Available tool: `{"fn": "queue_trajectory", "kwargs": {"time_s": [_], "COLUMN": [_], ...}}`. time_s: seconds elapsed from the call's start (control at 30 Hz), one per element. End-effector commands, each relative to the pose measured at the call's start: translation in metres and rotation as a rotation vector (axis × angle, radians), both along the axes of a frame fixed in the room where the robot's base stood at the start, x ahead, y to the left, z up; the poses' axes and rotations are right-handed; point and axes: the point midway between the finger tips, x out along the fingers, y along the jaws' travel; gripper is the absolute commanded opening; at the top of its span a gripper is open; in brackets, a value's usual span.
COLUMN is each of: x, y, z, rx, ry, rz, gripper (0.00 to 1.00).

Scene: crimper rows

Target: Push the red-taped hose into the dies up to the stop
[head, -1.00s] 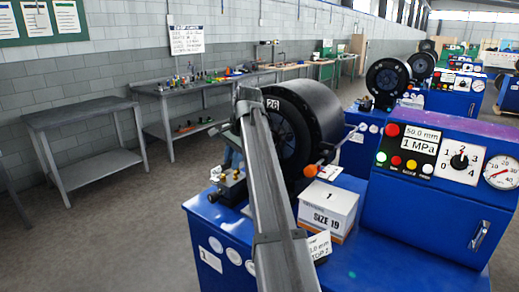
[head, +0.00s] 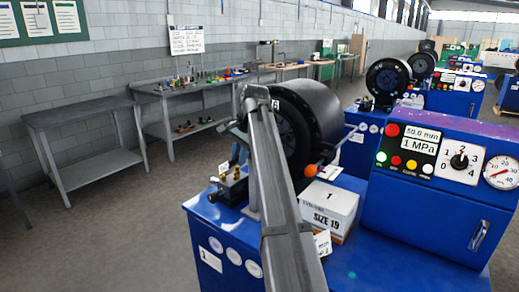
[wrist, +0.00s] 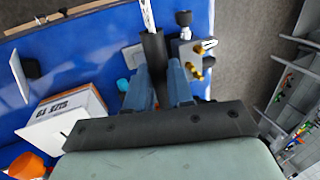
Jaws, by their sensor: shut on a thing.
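The crimper (head: 318,105) is a big black drum with a ring-shaped front on a blue machine. My arm crosses its face in the head view and hides the dies. My gripper (wrist: 160,85) shows two blue-grey fingers in the wrist view, shut on a dark hose (wrist: 154,48). The hose runs up the picture between the fingers. No red tape shows on it, and its end in the dies cannot be seen. In the head view my gripper is mostly hidden behind my arm.
A white SIZE 19 box (head: 328,208) stands on the blue machine top, with an orange-red knob (head: 310,170) behind it. The control panel (head: 440,150) reads 50.0 mm and 1 MPa. A small block with brass fittings (wrist: 190,60) sits close right of the fingers.

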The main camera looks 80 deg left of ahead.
Motion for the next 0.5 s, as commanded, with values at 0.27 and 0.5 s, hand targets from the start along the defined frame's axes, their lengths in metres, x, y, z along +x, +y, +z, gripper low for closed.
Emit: {"fn": "queue_trajectory", "kwargs": {"time_s": [0.27,0.5], "x": [0.0032,0.0029], "y": [0.0032,0.0030], "z": [-0.0001,0.0000], "rx": [0.005,0.005], "ry": [-0.005,-0.005], "rz": [-0.001,-0.001], "gripper": [0.00,0.39]}}
